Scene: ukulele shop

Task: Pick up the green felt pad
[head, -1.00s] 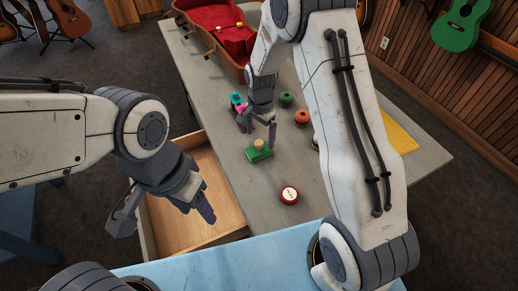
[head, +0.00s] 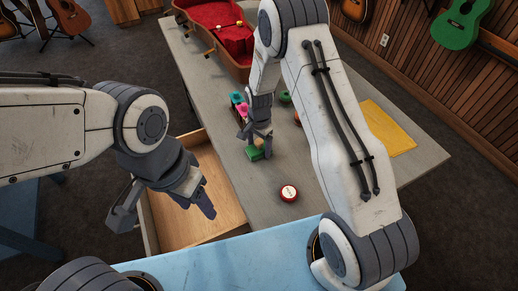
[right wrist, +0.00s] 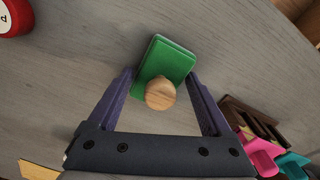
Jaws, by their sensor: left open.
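The green felt pad (head: 253,153) is a small block with a round wooden knob, lying on the grey table. It also shows in the right wrist view (right wrist: 170,62), with its knob (right wrist: 160,94) towards the camera. My right gripper (head: 260,143) is above the pad and partly hides it in the head view. In the right wrist view its open fingers (right wrist: 161,76) stand on either side of the pad, with small gaps beside it. My left gripper (head: 164,212) is open and empty, over the open drawer.
A red round tin (head: 288,193) sits nearer on the table (head: 240,195). A small dark box (right wrist: 250,118) with pink and teal pieces stands close to the pad. A yellow cloth (head: 388,128) lies on the right, a red-lined case (head: 215,30) at the back. The wooden drawer (head: 180,226) is open.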

